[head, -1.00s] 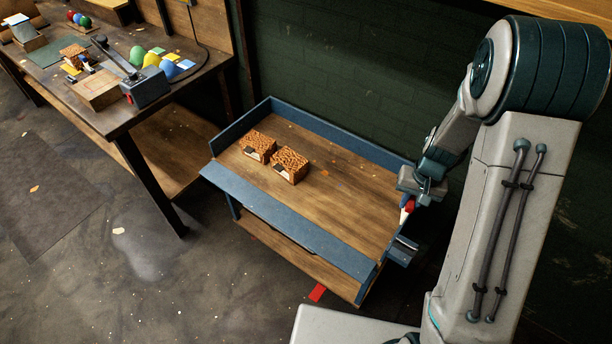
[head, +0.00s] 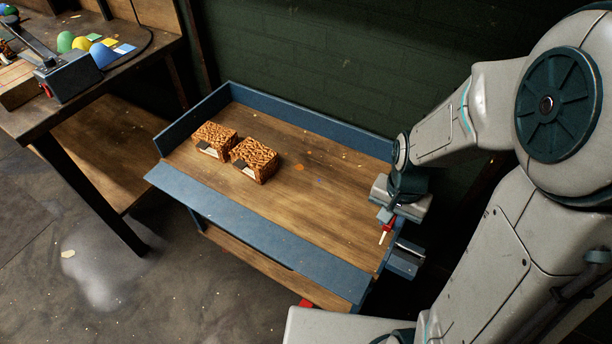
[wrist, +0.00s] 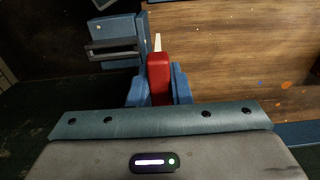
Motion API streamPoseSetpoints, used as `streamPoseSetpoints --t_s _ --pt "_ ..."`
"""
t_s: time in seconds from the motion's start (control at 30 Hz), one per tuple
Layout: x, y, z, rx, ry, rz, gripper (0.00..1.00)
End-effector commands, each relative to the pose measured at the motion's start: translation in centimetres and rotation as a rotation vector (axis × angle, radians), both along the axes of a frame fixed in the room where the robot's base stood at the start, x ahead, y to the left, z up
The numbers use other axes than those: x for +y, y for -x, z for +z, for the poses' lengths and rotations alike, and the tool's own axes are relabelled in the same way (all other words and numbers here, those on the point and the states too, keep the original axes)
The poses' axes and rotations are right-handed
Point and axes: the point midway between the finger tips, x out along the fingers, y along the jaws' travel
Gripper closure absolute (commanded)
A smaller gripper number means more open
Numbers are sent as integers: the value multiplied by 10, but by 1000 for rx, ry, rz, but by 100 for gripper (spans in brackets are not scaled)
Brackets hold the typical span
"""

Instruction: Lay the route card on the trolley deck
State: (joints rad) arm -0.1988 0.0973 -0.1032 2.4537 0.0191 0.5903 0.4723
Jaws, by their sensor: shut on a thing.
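The trolley deck (head: 320,205) is bare brown wood on its right half, between blue rails. My gripper (head: 388,218) is above the deck's right end, and its blue fingers (wrist: 159,88) show in the wrist view.
Two brown patterned boxes (head: 215,138) (head: 255,160) with pale labels stand on the deck's left half. A blue holder with a metal slot (head: 407,258) is fixed at the trolley's right end. A workbench (head: 120,75) with coloured domes stands at the left.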

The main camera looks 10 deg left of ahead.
Motion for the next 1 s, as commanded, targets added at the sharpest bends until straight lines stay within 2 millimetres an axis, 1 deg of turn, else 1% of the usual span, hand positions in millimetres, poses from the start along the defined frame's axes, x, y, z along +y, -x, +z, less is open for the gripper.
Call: streamPoseSetpoints --t_s 0.07,0.17,0.27,0.63,0.8,1.0 --pt "1 0 -1 0 1 1 100" --pt "5 -5 -4 3 1 4 100" --pt "13 -17 -14 4 2 7 100" --pt "50 -71 -53 3 1 3 100" --pt "62 -89 -66 1 1 0 100" --pt "67 -96 -73 1 1 0 100"
